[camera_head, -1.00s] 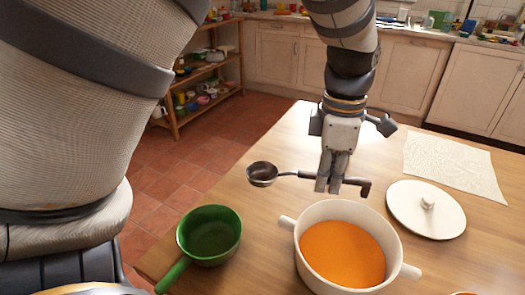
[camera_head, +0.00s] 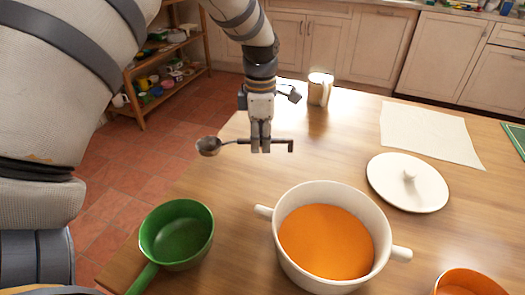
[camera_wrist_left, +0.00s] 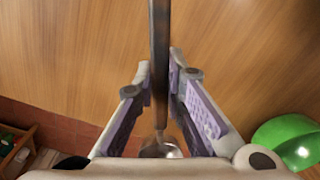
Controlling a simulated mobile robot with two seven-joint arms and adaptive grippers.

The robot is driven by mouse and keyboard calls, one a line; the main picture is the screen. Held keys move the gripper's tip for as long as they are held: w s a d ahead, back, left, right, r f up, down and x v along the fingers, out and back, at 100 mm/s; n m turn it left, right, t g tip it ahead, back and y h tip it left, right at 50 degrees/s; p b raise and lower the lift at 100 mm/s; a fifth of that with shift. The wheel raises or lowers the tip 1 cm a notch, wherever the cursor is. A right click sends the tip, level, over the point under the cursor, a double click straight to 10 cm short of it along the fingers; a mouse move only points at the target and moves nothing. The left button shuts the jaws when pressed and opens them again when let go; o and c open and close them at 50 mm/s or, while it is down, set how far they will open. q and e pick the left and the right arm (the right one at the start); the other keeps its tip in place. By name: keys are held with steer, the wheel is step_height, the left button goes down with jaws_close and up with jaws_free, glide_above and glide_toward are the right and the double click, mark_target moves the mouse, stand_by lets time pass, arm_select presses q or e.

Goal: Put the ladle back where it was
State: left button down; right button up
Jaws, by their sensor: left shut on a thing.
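My left gripper (camera_head: 261,149) is shut on the handle of the dark metal ladle (camera_head: 208,146). It holds the ladle roughly level above the table, with the bowl to the left and the hooked handle end to the right. In the left wrist view the ladle's handle (camera_wrist_left: 159,60) runs between the fingers, and its bowl shows partly at the bottom. A shiny metal canister (camera_head: 320,90) stands upright near the table's far edge, behind and to the right of the gripper. The inside of the canister cannot be made out. My right gripper is out of view.
A white pot (camera_head: 265,211) of orange soup stands in front. Its lid (camera_head: 385,185) lies to the right, before a pale cloth (camera_head: 430,133). A green saucepan (camera_head: 175,232) is at front left, an orange bowl (camera_head: 470,281) at front right. The table (camera_head: 345,150) is bare around the canister.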

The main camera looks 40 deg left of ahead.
mark_target(260, 162)
arm_select(q)
steer(key=f, duration=0.3)
steer(key=shift+w+a+f, duration=0.2)
steer(key=shift+a+f, duration=0.1)
steer(key=shift+f, duration=0.1)
steer(key=shift+r, duration=0.15)
steer(key=c, duration=1.7)
jaws_free()
steer(key=shift+o, duration=0.2)
step_height(260, 162, up, 12)
steer(key=shift+r, duration=0.1)
